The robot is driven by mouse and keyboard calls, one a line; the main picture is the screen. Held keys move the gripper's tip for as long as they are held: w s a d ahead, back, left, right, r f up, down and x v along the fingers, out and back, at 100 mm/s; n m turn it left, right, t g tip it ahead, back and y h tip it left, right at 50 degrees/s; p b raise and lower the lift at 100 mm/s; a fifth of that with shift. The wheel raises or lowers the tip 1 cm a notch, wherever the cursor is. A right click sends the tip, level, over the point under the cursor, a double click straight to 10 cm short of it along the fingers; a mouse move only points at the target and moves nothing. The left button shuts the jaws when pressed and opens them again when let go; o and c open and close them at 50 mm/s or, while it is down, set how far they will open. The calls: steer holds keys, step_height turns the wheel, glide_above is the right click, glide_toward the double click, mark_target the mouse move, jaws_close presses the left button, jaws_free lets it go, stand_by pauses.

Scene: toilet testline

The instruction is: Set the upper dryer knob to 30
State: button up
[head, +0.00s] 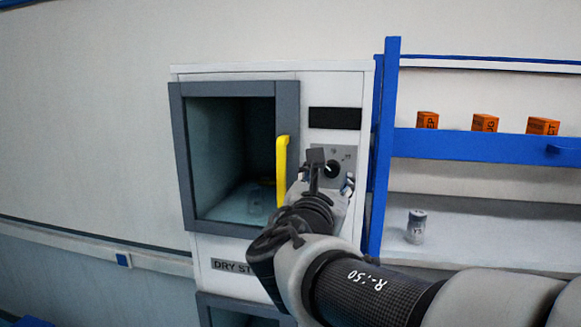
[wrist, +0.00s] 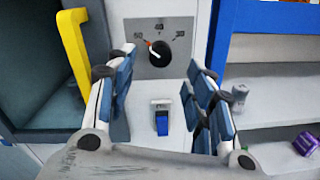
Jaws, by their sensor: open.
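The upper dryer knob (wrist: 160,54) is a dark round dial on a grey plate, marked 50, 40 and 30 from left to right. Its red-and-white pointer is turned to the upper left, between 50 and 40. The knob also shows on the panel of the upper dryer (head: 332,169) in the head view, partly behind my gripper. My gripper (wrist: 158,82) is open and empty, its two blue-padded fingers spread below and to either side of the knob. In the head view my gripper (head: 325,180) is in front of the panel. No contact with the knob shows.
The yellow handle (head: 282,170) is left of the knob, beside the dryer's window. A blue-and-silver switch (wrist: 162,119) sits below the knob. A blue-framed shelf (head: 470,145) on the right holds orange boxes (head: 485,123) and a small grey container (head: 416,227).

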mark_target(332, 169)
steer(key=p+x, duration=0.1)
steer(key=x, duration=0.6)
steer(key=shift+c, duration=0.5)
steer(key=c, duration=1)
